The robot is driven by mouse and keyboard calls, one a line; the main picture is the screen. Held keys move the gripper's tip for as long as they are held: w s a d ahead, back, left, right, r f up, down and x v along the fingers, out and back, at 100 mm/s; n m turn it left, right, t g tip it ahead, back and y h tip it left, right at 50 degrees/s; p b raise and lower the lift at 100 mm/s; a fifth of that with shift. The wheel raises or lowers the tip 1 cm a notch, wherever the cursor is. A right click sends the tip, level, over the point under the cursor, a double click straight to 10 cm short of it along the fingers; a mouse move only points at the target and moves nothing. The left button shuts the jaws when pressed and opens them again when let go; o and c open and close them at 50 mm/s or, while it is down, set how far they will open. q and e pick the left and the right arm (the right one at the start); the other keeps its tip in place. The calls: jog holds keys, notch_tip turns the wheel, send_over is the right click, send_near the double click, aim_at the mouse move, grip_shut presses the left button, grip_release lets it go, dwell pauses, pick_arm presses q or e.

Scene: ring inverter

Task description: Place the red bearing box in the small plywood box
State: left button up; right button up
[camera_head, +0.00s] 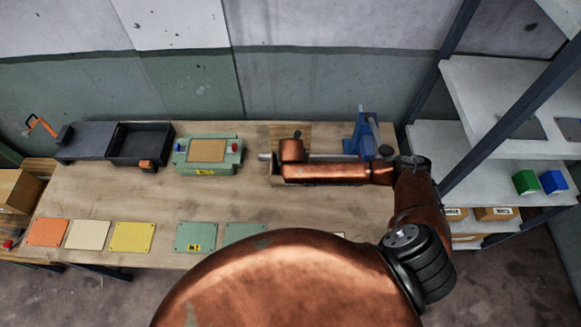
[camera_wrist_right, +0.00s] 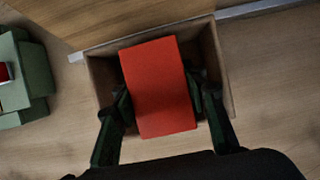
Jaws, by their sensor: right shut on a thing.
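The red bearing box (camera_wrist_right: 159,85) is in the right wrist view, between the two dark green fingers of my right gripper (camera_wrist_right: 159,95). The gripper is shut on it. The small plywood box (camera_wrist_right: 223,70) is directly beneath, its walls showing around the red box, which lies slightly turned within the outline of the opening. I cannot tell whether the red box touches the floor of the plywood box. In the head view my right arm covers the red box and most of the plywood box (camera_head: 275,176). My left gripper is not in view.
A green fixture (camera_head: 237,160) stands left of the plywood box. A dark tray (camera_head: 140,147) is farther left. A blue stand (camera_head: 361,138) with a metal bar is at the right. Coloured plates, including a yellow one (camera_head: 132,236), lie along the front of the wooden table (camera_head: 110,190).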

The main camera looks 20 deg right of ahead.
jog(key=shift+w+f, duration=0.75)
jog(key=shift+f, duration=0.3)
jog(key=shift+s+f, duration=0.2)
jog(key=shift+f, duration=0.3)
jog(key=shift+s+f, duration=0.15)
jog(key=shift+f, duration=0.35)
jog(key=shift+w+f, duration=0.1)
jog(key=shift+w, duration=0.05)
jog(key=o, duration=1.1)
jog(key=shift+f, duration=0.1)
jog(key=o, duration=0.5)
jog(key=shift+c, duration=0.2)
jog(key=shift+r, duration=0.25)
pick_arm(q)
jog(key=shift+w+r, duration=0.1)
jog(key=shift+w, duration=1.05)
pick_arm(e)
jog(key=v, duration=1.1)
jog(key=shift+a+r, duration=0.1)
jog(key=shift+r, duration=0.25)
